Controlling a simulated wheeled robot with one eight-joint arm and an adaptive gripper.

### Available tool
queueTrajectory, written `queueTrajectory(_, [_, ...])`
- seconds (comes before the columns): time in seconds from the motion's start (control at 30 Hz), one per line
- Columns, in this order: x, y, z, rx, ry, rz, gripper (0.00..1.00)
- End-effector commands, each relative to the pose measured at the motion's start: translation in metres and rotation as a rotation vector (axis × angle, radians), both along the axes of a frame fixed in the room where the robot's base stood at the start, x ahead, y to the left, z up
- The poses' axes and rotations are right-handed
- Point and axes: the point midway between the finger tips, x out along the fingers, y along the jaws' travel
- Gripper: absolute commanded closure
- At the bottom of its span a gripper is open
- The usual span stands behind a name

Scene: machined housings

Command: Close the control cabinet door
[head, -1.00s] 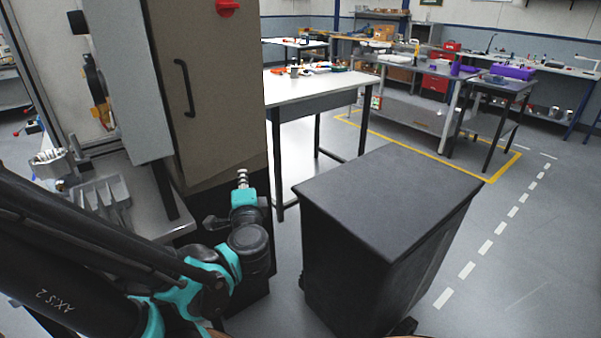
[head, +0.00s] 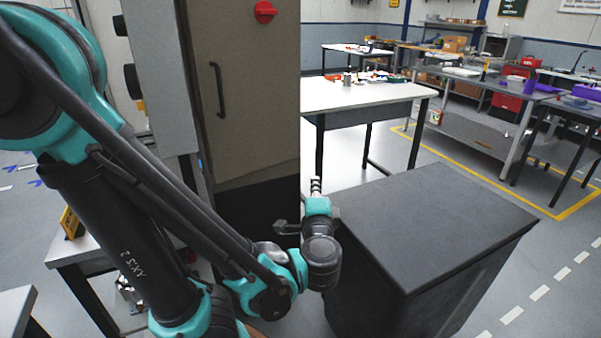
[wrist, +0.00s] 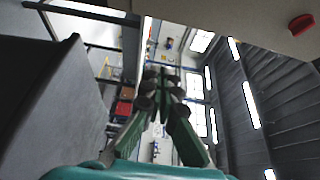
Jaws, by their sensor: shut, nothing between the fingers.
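The control cabinet door (head: 245,110) is a brown-beige panel with a black bar handle (head: 218,90) and a red knob (head: 264,12), at upper middle of the head view. A grey side panel (head: 160,75) stands at its left. I cannot tell how far the door is open. My gripper (head: 315,186) points upward, below and just right of the door's right edge, apart from the handle. In the wrist view its fingers (wrist: 162,80) come together with nothing between them. The red knob (wrist: 302,24) and beige panel (wrist: 235,18) show at upper right there.
A black floor cabinet (head: 430,215) stands close right of my gripper; its dark side (wrist: 55,100) fills the left of the wrist view. A white-topped table (head: 365,96) stands behind. Open floor with a dashed line lies at far right.

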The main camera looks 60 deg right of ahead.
Motion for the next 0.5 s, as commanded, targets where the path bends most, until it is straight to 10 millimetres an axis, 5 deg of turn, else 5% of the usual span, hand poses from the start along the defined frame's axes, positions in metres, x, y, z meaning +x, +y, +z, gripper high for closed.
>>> queueTrajectory(0.17, [0.016, 0.002, 0.005, 0.0, 0.0, 0.054, 1.0])
queueTrajectory(0.5, [0.134, 0.048, 0.056, 0.0, 0.0, 0.496, 1.0])
